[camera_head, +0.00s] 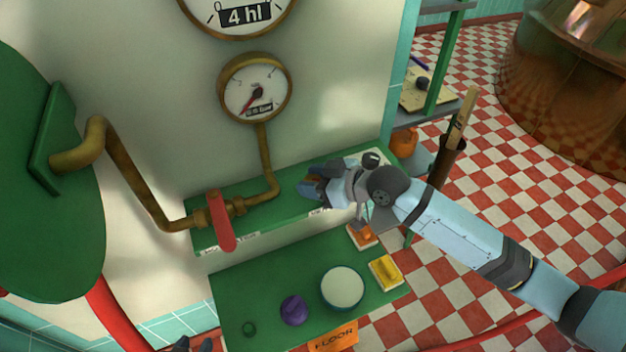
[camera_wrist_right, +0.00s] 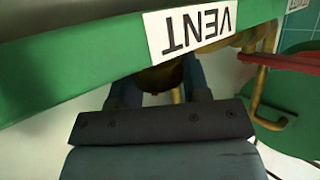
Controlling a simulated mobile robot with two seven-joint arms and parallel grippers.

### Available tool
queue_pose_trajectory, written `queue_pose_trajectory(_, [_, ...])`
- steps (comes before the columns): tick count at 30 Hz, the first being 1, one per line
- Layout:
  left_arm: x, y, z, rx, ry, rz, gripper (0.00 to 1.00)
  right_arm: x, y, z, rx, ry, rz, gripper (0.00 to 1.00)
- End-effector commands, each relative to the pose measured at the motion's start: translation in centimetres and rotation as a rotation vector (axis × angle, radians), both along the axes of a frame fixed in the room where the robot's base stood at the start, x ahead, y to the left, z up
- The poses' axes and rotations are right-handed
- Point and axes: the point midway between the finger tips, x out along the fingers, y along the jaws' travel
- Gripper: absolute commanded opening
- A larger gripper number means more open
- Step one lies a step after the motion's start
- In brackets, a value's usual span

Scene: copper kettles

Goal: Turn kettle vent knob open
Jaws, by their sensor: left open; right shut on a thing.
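My right gripper (camera_head: 308,188) is at the right part of the upper green panel (camera_head: 275,212). In the right wrist view its two fingers (camera_wrist_right: 160,85) stand either side of a brownish knob (camera_wrist_right: 160,76) just below the panel's edge, and it is shut on it. The knob is partly hidden by the fingers, so I cannot tell which way it is turned. A white VENT label (camera_wrist_right: 198,27) appears upside down beside it. My left gripper (camera_head: 194,345) shows only as dark tips at the bottom edge of the head view, apart from everything.
A red lever (camera_head: 220,222) sits on the brass pipe left of my right gripper. A round gauge (camera_head: 255,88) is above. The lower green shelf (camera_head: 245,290) holds a white-topped round tin (camera_head: 342,287), a purple knob-like item (camera_head: 293,310) and a yellow sponge-like block (camera_head: 385,272).

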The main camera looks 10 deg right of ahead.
Motion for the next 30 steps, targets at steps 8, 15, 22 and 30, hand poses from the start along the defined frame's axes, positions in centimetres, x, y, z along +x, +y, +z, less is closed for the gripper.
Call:
queue_pose_trajectory(8, [0.00,-0.09,-1.74,-0.010,0.019,0.007,0.43,0.06,-0.02,-0.09,-0.001,-0.004,0.104,0.19])
queue_pose_trajectory(15, [0.19,-0.17,-1.13,-0.014,0.015,0.009,0.43,0.00,0.01,0.05,0.001,0.000,0.110,0.20])
queue_pose_trajectory(22, [0.31,-0.22,-0.94,-0.018,0.008,0.011,0.43,0.01,0.01,0.05,0.001,-0.001,0.109,0.69])
queue_pose_trajectory(30, [0.21,-0.19,-1.28,-0.016,0.013,0.010,0.43,-0.09,-0.19,0.10,0.000,-0.001,0.108,0.69])
